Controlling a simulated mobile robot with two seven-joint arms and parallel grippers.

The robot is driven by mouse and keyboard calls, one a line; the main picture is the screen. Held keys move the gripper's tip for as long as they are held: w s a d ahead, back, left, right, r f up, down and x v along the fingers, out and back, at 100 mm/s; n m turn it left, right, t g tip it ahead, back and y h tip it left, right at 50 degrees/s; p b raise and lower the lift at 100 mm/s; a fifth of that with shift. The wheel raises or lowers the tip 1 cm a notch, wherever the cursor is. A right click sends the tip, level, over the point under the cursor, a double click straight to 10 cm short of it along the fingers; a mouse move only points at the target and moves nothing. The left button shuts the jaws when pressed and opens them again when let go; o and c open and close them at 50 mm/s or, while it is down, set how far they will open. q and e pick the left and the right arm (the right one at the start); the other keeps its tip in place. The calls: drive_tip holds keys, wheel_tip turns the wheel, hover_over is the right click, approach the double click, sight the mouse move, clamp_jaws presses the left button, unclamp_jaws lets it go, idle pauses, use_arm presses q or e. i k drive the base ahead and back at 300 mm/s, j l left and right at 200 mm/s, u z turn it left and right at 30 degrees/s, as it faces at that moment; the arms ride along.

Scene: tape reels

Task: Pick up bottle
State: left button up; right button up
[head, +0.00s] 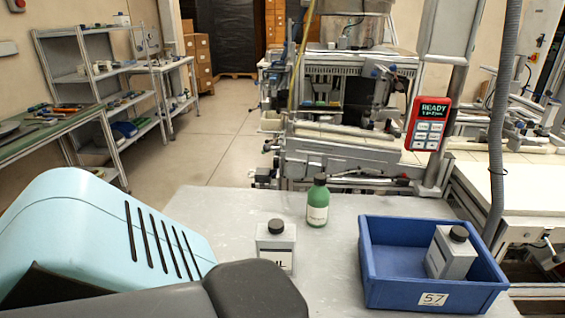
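A green bottle (317,205) with a dark cap and a pale label stands upright on the grey table. A squarer grey bottle (276,243) with a black cap stands nearer and to its left; my arm hides its lower part. Another grey bottle (451,254) with a black cap is inside the blue bin (395,293), leaning slightly. Parts of my own arm, light blue and dark grey, fill the lower left. Neither gripper shows, and no bottle is visibly held.
The grey table (225,208) has bare room around the green bottle and left of the bin. Behind it stands machinery with a red control panel (428,123). A grey hose (497,140) hangs behind the bin. Metal shelves (90,75) stand at the far left.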

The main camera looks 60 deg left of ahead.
sight(318, 200)
drive_tip(key=u, duration=0.45)
drive_tip(key=l+u, duration=0.15)
drive_tip(key=u, duration=0.25)
drive_tip(key=l+u, duration=0.1)
drive_tip(key=u, duration=0.35)
drive_tip(key=l+u, duration=0.1)
drive_tip(key=u, duration=0.3)
